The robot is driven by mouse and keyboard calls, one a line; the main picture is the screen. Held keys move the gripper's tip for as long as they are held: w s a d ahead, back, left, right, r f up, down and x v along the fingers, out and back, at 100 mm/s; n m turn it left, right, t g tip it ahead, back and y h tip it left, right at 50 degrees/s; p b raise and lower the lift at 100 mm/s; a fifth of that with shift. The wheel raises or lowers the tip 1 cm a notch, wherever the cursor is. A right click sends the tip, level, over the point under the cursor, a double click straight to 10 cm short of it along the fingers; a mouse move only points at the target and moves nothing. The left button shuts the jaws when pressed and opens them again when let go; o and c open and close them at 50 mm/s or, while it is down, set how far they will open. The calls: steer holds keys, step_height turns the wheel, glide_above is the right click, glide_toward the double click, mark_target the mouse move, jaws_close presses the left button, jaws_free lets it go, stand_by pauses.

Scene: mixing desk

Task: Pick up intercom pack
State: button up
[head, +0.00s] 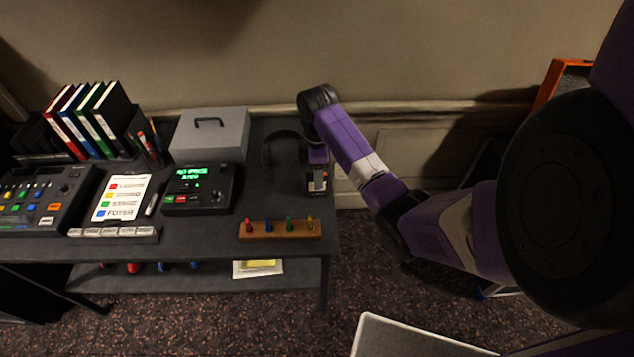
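My gripper (318,182) points down over the right end of the dark desk (222,228), at the end of my purple arm. A small dark and light shape with a spot of orange shows at its fingertips. I cannot tell whether that is part of the fingers or a small pack between them. The intercom pack is not clearly recognisable elsewhere in view. A dark headset-like loop (268,150) lies just left of my gripper, partly hidden by the arm. Whether the fingers are open or shut is too small to tell.
A grey case (210,135) stands at the back. A black unit with a green display (200,188), a mixer (40,200), a label sheet (120,197) and binders (90,120) fill the left. A wooden peg strip (280,229) lies at the front edge. A shelf (205,277) is below.

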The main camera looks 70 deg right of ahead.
steer(key=shift+f, duration=0.5)
jaws_close()
steer(key=shift+r, duration=0.2)
